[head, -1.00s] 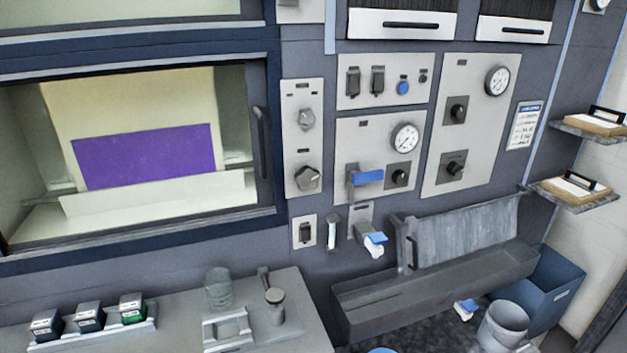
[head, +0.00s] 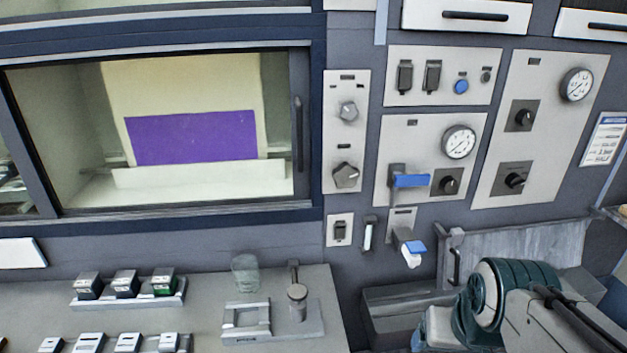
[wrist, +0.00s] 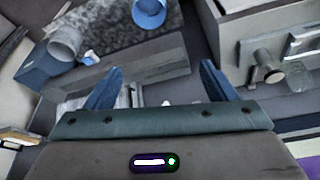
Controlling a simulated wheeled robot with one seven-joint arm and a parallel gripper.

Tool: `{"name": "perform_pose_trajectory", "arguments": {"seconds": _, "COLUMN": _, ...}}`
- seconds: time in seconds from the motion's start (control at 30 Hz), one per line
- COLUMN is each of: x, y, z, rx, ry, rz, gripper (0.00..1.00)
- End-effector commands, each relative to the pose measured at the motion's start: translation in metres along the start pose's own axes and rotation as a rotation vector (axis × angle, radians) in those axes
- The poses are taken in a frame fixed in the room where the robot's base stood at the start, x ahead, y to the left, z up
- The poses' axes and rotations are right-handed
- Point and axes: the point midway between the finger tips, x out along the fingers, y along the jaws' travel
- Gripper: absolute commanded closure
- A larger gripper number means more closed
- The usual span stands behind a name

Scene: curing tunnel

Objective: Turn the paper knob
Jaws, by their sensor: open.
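Several knobs show in the head view. A tall narrow panel (head: 347,140) right of the window holds an upper grey knob (head: 348,111) and a larger lower faceted knob (head: 345,175). Dark knobs are on the panels further right: one beside the blue lever (head: 447,184), an upper one (head: 522,117) and a lower one (head: 513,179). The labels are too small to read, so I cannot tell which is the paper knob. My gripper (wrist: 160,88) is open and empty in the wrist view, away from all these knobs. The head view shows only my arm, at lower right.
A lit window (head: 200,190) with a purple sheet fills the left. Below it, a bench (head: 215,310) holds small boxes and a fixture with a post (head: 297,295). A blue-handled lever (head: 410,181) and a blue-topped spout (head: 412,250) stick out. A trough (wrist: 165,68) lies under my gripper.

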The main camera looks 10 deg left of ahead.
Motion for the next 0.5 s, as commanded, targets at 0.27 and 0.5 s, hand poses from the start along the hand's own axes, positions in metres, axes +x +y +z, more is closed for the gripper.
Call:
{"name": "perform_pose_trajectory", "arguments": {"seconds": 0.27, "x": 0.032, "y": -0.033, "z": -0.079, "rx": 0.007, "ry": 0.348, "rz": -0.043, "gripper": 0.22}}
{"name": "perform_pose_trajectory", "arguments": {"seconds": 0.5, "x": 0.034, "y": -0.084, "z": -0.153, "rx": 0.022, "ry": 0.736, "rz": -0.171, "gripper": 0.22}}
